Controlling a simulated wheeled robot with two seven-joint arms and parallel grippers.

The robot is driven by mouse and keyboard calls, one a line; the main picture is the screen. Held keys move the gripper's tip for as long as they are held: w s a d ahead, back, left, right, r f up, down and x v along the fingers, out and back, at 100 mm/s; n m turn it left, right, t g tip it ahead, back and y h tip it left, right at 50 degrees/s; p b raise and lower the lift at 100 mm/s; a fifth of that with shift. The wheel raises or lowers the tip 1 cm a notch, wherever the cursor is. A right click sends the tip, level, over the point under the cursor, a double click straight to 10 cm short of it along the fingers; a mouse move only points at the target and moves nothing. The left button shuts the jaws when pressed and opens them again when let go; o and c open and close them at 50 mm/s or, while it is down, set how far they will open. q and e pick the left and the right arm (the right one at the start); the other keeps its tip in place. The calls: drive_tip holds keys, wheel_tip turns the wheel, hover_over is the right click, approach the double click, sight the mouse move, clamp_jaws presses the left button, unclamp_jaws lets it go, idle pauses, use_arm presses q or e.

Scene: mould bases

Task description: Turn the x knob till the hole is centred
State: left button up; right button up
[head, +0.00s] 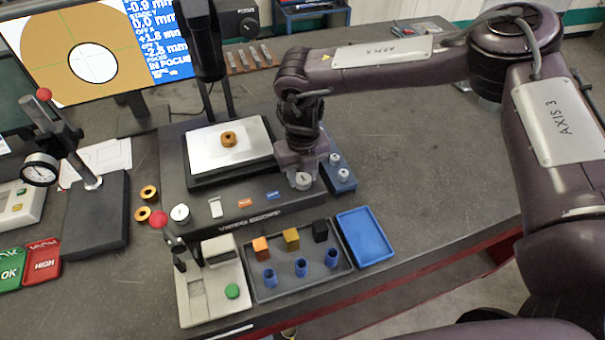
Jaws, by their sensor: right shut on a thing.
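The screen (35,70) at top left shows a white round hole in an orange-brown field with thin cross lines. Its readout includes +1.8 mm, -2.8 mm and IN FOCUS; the top line is cut off. The dark video scope (180,165) carries a bronze ring (229,139) on its pale stage plate (200,157). My right gripper (303,172) points down at the scope's front right corner, shut on a silver knob (303,183); its fingers partly hide it. My left gripper is not in view.
A blue block with two pegs (341,184) stands close right of my right gripper. In front are a dark parts tray (300,287), a blue tray (364,236) and a grey device with a green button (232,291). The bench is clear at right.

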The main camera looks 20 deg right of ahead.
sight(302, 177)
drive_tip(key=n+b, duration=0.1)
drive_tip(key=n, duration=0.3)
drive_tip(key=shift+r+n, duration=0.1)
drive_tip(key=shift+n, duration=0.2)
idle(0.3)
drive_tip(key=o, duration=1)
drive_tip(key=shift+r+b, duration=0.2)
drive_tip(key=shift+b, duration=0.1)
wheel_tip(302, 177, up, 7)
drive_tip(key=shift+r+b, duration=0.15)
drive_tip(key=shift+b, duration=0.9)
